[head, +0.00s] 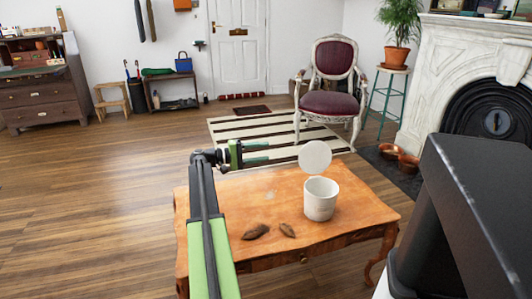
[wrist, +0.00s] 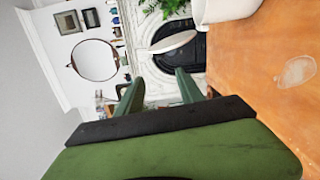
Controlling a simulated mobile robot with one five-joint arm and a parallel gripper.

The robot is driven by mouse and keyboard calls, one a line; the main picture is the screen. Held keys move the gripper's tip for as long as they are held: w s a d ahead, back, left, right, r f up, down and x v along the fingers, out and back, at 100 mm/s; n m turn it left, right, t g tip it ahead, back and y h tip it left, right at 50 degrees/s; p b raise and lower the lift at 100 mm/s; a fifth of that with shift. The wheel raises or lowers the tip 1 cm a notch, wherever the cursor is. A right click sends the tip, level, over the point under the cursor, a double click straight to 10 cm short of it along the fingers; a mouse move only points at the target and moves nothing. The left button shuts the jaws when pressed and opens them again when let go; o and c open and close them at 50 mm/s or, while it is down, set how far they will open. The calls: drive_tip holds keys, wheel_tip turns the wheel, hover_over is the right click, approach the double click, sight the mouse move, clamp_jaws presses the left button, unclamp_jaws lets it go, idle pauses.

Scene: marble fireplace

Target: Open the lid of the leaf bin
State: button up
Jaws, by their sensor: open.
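The leaf bin (head: 320,203) is a small white cylinder standing upright on the wooden table. Its round white lid (head: 315,157) is raised above the rim at the back, and the bin's mouth shows open. My gripper (head: 268,151) is open and empty, to the left of the lid and apart from it. In the wrist view the two green fingers (wrist: 158,80) point toward the lid (wrist: 175,42), which shows nearly edge-on beyond the tips. Part of the bin (wrist: 225,10) shows at the top there. The hinge is not clear.
Two brown leaves (head: 256,231) (head: 287,230) lie on the wooden table (head: 345,228) in front of the bin. A red chair (head: 330,85) on a striped rug (head: 255,131) stands behind the table. The fireplace (head: 465,65) is at the right. Open floor lies left.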

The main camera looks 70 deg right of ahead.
drive_tip(key=v, duration=1.5)
drive_tip(key=shift+w, duration=0.35)
drive_tip(key=shift+a, duration=0.1)
